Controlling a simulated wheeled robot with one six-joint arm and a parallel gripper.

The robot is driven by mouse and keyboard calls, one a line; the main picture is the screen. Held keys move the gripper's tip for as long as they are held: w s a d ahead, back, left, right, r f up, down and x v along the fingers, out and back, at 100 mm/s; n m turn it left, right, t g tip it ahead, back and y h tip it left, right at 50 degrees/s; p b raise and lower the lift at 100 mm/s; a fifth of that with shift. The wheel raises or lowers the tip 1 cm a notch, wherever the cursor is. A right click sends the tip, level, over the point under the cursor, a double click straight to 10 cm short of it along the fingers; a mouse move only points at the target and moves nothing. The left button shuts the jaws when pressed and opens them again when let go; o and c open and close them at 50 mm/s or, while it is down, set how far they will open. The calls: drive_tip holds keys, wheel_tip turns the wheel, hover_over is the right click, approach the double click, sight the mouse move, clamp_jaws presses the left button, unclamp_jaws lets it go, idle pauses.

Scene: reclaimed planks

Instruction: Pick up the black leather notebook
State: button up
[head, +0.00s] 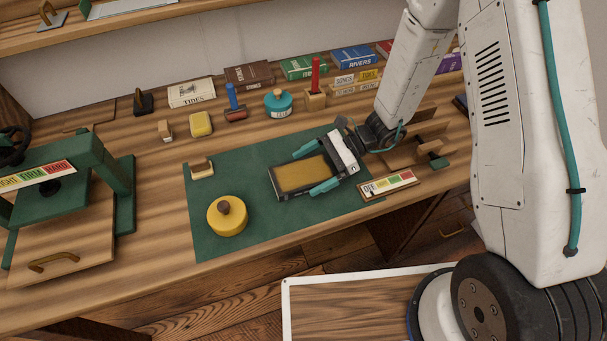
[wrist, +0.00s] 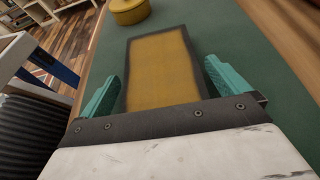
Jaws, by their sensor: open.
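A flat rectangular thing (head: 304,175) with a dark border and a mustard-yellow top lies on the green mat (head: 262,158). It is the only dark-edged flat thing at my gripper, but I see no leather cover and cannot tell whether it is the notebook. My gripper (head: 303,173) is open, its teal fingers on either side of this thing. In the wrist view, the yellow-topped thing (wrist: 161,68) runs forward between the fingers, with narrow gaps at both sides. Its near end is hidden by my gripper. A dark, book-like thing (head: 460,103) is partly hidden behind my arm.
A round yellow tin (head: 228,216) and a small wooden block (head: 201,168) stand on the mat. A label strip (head: 390,184) lies near the right edge. Books, stamps and a teal pot (head: 278,103) line the back. A green press (head: 70,190) stands left.

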drive_tip(key=shift+c, duration=0.3)
drive_tip(key=c, duration=0.9)
